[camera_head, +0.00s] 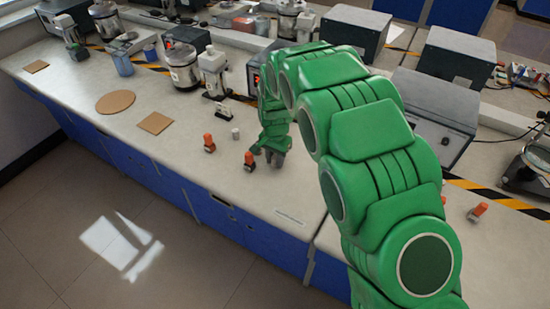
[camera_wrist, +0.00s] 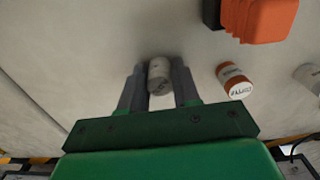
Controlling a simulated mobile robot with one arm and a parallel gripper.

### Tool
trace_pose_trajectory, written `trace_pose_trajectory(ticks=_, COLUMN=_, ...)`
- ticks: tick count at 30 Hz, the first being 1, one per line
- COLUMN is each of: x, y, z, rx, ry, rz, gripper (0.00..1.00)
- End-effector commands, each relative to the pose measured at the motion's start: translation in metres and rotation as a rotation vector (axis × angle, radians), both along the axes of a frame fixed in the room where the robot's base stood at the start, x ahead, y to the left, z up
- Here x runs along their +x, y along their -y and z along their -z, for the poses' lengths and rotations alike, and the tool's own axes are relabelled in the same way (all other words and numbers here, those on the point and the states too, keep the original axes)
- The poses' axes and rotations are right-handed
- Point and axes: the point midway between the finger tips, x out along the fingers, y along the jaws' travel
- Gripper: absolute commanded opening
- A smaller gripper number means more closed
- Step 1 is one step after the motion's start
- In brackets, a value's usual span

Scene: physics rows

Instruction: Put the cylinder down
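A small whitish-grey cylinder (camera_wrist: 159,76) sits between the two fingers of my gripper (camera_wrist: 158,84) in the wrist view. The fingers lie close against both its sides, so the gripper looks shut on it. Printed marks show on its near end. In the head view my gripper (camera_head: 270,157) is low at the counter (camera_head: 190,178), near its front edge, and hides the cylinder. I cannot tell whether the cylinder touches the surface.
Cork mats (camera_head: 115,101) lie on the left. Lab devices (camera_head: 184,66) stand behind. Bare counter lies towards the front edge.

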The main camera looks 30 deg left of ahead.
Motion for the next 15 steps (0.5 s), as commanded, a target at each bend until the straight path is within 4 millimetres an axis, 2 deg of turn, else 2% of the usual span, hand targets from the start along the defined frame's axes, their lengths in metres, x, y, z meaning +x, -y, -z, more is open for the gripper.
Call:
trace_pose_trajectory(ticks=1, x=0.0, y=0.0, z=-0.0002, rx=0.0, ry=0.0, rz=0.0, gripper=0.4)
trace_pose_trajectory(ticks=3, x=0.0, y=-0.0001, z=-0.0002, rx=0.0, ry=0.0, rz=0.0, gripper=0.51)
trace_pose_trajectory(ticks=4, x=0.0, y=-0.0001, z=-0.0002, rx=0.0, ry=0.0, rz=0.0, gripper=0.52)
trace_pose_trajectory(ticks=15, x=-0.0001, y=-0.0003, z=-0.0029, rx=0.001, ry=0.0, rz=0.0, gripper=0.52)
